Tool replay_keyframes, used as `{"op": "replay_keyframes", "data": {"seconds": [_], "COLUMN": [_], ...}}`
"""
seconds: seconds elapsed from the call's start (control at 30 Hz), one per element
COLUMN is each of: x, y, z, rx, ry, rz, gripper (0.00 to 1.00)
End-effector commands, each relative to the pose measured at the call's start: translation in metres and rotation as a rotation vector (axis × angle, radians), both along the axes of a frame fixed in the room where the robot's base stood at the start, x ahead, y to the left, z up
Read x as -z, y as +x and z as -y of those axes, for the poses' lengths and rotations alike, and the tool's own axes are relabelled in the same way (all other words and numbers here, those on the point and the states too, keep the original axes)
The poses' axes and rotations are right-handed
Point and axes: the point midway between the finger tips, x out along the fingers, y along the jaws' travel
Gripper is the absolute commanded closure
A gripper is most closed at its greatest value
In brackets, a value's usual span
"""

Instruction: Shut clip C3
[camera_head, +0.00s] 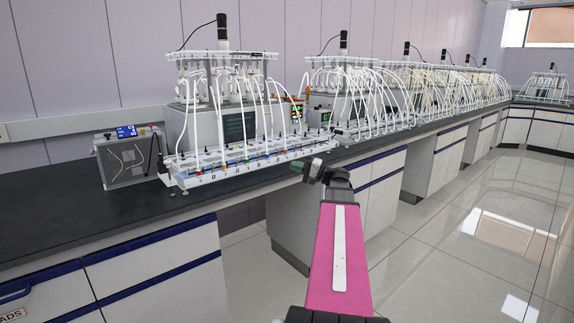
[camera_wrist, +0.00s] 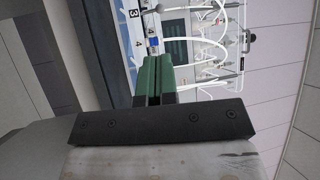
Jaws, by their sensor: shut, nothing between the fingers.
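My gripper (camera_head: 299,167) is off the front edge of the bench, to the right of and in front of the nearest reactor's white tube rack (camera_head: 205,180). In the wrist view, my gripper's green fingers (camera_wrist: 153,80) are shut together with nothing between them. Beyond their tips, the rack's front strip shows a number 3 label (camera_wrist: 133,14) and a number 4 label. A small blue part (camera_wrist: 153,41) sits near the 4. In the head view, small coloured clips (camera_head: 247,161) line the rack. I cannot tell which is C3 or whether it is open.
White tubes (camera_head: 262,108) loop up from the rack to the reactor unit (camera_head: 230,125). A control box (camera_head: 128,160) stands at its left. More reactors (camera_head: 350,90) line the black bench (camera_head: 60,215) to the right. The floor at right is clear.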

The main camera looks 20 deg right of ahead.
Motion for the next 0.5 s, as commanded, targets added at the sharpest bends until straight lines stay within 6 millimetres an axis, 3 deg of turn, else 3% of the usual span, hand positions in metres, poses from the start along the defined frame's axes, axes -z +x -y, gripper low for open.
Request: {"op": "replay_keyframes", "data": {"seconds": [0.5], "x": [-0.018], "y": [0.060], "z": [-0.070], "rx": [-0.002], "ry": [0.000], "rz": [-0.001], "gripper": [1.00]}}
